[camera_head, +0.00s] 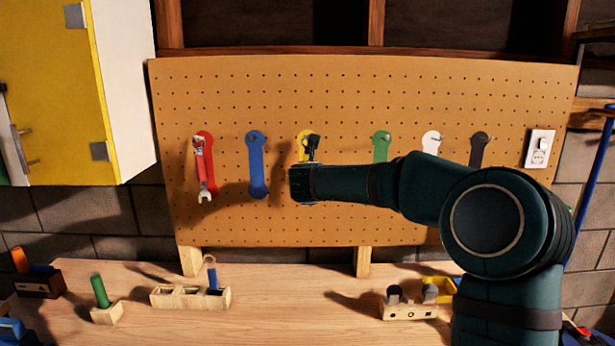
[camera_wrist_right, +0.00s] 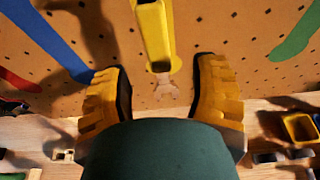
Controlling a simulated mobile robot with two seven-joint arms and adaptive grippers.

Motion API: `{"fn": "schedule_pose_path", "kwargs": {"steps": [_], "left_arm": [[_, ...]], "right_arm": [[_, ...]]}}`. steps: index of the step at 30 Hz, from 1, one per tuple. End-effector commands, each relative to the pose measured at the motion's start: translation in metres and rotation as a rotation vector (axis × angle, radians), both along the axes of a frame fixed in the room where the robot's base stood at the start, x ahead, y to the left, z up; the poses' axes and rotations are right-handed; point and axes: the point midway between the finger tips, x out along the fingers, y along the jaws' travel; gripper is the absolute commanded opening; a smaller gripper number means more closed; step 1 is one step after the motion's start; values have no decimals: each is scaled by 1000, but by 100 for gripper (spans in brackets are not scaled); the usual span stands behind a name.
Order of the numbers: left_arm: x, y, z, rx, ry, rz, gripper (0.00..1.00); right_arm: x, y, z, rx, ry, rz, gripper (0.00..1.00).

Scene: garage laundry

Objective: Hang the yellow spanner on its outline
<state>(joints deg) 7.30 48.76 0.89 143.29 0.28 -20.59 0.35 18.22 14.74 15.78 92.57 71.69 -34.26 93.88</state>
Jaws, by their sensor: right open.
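The yellow spanner (camera_wrist_right: 153,38) shows in the right wrist view, its yellow handle towards the top and its pale metal jaw pointing down. It appears to hang in front of the yellow outline (camera_head: 302,140) on the pegboard (camera_head: 340,215). My right gripper (camera_head: 312,150) is in front of that outline in the head view, and its arm hides most of the area. In the wrist view the right gripper (camera_wrist_right: 163,75) has its fingers wide apart, one on each side of the spanner, with visible gaps. My left gripper is not in view.
A red spanner (camera_head: 204,172) hangs on the red outline. Blue (camera_head: 257,165), green (camera_head: 381,147), white (camera_head: 431,141) and black (camera_head: 479,148) outlines are bare where visible. The bench (camera_head: 280,320) holds a wooden rack (camera_head: 175,298) and other tool blocks. A yellow cabinet (camera_head: 50,80) stands left.

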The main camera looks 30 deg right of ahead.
Motion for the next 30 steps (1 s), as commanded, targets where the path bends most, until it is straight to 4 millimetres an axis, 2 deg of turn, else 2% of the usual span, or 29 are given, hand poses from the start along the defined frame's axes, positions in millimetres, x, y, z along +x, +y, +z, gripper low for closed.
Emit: {"fn": "schedule_pose_path", "kwargs": {"steps": [3, 9, 20, 23, 25, 26, 30], "left_arm": [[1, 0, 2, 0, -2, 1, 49], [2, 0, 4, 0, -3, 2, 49], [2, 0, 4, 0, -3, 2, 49], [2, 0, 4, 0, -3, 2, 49], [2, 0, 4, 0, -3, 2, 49], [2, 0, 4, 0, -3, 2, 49], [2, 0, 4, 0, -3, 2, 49]], "right_arm": [[15, -9, -5, 1, 0, 0, 60], [28, -17, -10, 1, 1, 0, 60], [31, -19, -11, 0, 0, 0, 60], [31, -19, -11, 0, 0, 0, 30], [31, -19, -11, 0, 0, 0, 6], [31, -19, -11, 0, 0, 1, 0], [31, -19, -11, 0, 0, 1, 0]]}}
